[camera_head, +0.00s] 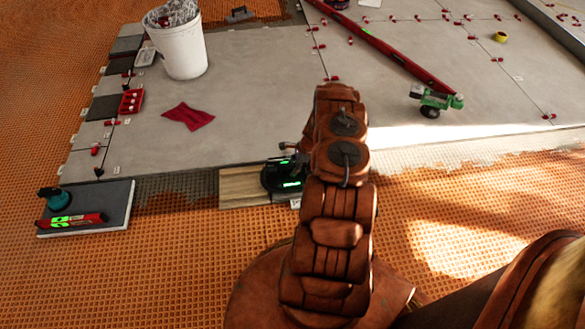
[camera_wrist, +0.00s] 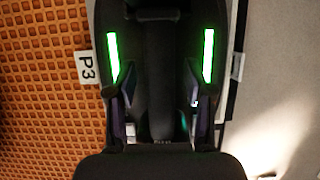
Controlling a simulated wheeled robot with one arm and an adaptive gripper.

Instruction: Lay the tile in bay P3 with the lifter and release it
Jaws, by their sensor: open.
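A beige, wood-streaked tile (camera_head: 243,187) lies flat at the front edge of the grey tiled floor, partly covered by my gripper (camera_head: 288,178). In the wrist view my gripper (camera_wrist: 160,110) is open, with a green light strip on each side. A dark upright bar (camera_wrist: 158,65), which looks like the lifter's handle, stands between the fingers; I cannot tell whether they touch it. The P3 label (camera_wrist: 86,67) is left of the gripper, at the orange bed. Most of the lifter and bay are hidden by my gripper and arm.
A grey slab (camera_head: 115,215) at left bears a teal-topped tool (camera_head: 54,199) and a red device (camera_head: 70,221). A white bucket (camera_head: 180,50), a red cloth (camera_head: 189,116), a red tray (camera_head: 131,101), a long red bar (camera_head: 390,52) and a green wheeled tool (camera_head: 434,99) are on the floor.

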